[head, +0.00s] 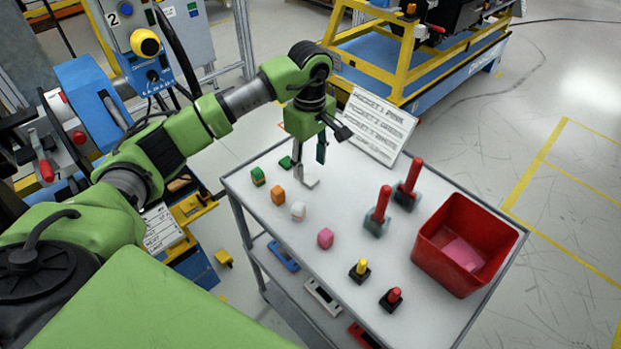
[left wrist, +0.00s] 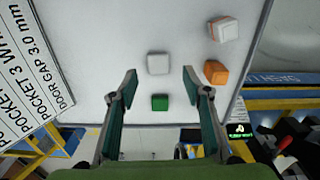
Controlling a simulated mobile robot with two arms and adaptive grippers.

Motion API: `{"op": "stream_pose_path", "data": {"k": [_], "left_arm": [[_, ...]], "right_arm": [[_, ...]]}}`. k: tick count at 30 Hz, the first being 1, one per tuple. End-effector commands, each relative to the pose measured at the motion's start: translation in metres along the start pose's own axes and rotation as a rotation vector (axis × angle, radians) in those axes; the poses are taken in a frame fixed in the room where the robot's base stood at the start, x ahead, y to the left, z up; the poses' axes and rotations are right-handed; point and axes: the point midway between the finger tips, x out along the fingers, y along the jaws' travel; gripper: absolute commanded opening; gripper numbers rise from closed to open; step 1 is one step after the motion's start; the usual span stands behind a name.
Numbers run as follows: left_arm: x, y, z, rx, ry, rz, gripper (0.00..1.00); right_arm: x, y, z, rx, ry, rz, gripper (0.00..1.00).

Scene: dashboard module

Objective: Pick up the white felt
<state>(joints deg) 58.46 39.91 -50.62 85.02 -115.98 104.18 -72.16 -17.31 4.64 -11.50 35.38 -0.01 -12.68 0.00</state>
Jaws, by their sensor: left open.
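The white felt (head: 311,181) is a small pale piece lying on the white cart top (head: 400,270). It also shows in the left wrist view (left wrist: 158,63), near the line between the fingertips. My left gripper (head: 310,169) is open and points down just above the felt; in the left wrist view its fingers (left wrist: 160,75) stand on either side with nothing held between them. In the head view one finger partly overlaps the felt. A green felt piece (head: 286,162) lies beside it, nearer the cart's edge. My right gripper is not in view.
Green (head: 258,176), orange (head: 278,195), white (head: 298,211) and pink (head: 325,238) blocks stand in a row nearby. Red-handled tools (head: 380,210), a yellow-topped piece (head: 360,269) and a red bin (head: 440,262) are farther right. A label board (head: 380,127) stands at the back edge.

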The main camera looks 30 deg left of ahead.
Motion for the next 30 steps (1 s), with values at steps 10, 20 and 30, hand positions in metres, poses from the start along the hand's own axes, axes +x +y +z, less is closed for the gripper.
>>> {"op": "stream_pose_path", "data": {"k": [10,20,30], "left_arm": [[0.045,0.003,-0.001,0.000,-0.001,-0.003,0.44],[0.049,0.004,-0.002,0.000,0.000,0.000,0.32],[0.049,0.003,-0.002,0.000,0.000,-0.001,0.16]], "right_arm": [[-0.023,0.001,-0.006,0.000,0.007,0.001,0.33],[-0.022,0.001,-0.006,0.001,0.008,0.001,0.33],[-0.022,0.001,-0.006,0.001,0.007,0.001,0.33]]}}
